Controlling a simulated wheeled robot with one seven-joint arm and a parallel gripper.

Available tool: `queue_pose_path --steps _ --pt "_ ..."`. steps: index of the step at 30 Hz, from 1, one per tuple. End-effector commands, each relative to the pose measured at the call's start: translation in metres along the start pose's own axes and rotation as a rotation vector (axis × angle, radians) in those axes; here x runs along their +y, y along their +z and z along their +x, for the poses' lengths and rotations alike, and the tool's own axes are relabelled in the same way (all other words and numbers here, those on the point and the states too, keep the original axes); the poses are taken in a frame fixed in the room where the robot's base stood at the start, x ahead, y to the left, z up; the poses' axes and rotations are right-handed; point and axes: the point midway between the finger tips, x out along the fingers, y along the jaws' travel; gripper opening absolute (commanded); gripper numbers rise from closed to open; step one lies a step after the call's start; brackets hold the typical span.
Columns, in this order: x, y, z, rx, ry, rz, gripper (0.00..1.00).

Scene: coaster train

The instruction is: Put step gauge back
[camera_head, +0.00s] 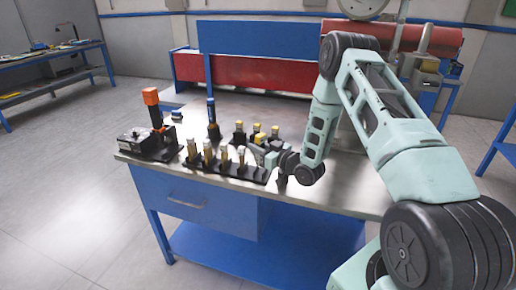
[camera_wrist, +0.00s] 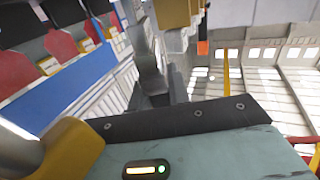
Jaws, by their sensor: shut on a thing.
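My gripper (camera_head: 262,153) is low over the metal workbench (camera_head: 330,190), at the right end of a black rack (camera_head: 225,172). The rack holds several upright gauge-like pieces with pale tops (camera_head: 207,152). In the wrist view my gripper (camera_wrist: 155,85) is shut around a grey metal piece, seen edge-on. I take this piece to be the step gauge, but its full shape is hidden. Brass-coloured blocks (camera_wrist: 178,14) show just beyond the fingers. I cannot tell whether the held piece touches the rack.
An orange-topped tool (camera_head: 151,104) stands on a dark block (camera_head: 147,143) at the bench's left end. A dark bottle-like item (camera_head: 212,120) stands behind the rack. Several black pieces with yellow tops (camera_head: 257,129) stand close behind my gripper. The bench right of the rack is mostly clear.

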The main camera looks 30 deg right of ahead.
Motion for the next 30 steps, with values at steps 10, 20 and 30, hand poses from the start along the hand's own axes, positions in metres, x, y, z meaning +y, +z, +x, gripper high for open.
queue_pose_path --steps 10,20,30 --pt "-0.002 0.014 -0.004 -0.023 0.001 0.014 0.4" --pt "-0.002 0.012 -0.004 -0.025 0.001 0.016 0.4" --pt "0.0 0.006 -0.047 -0.023 0.005 0.012 0.4"
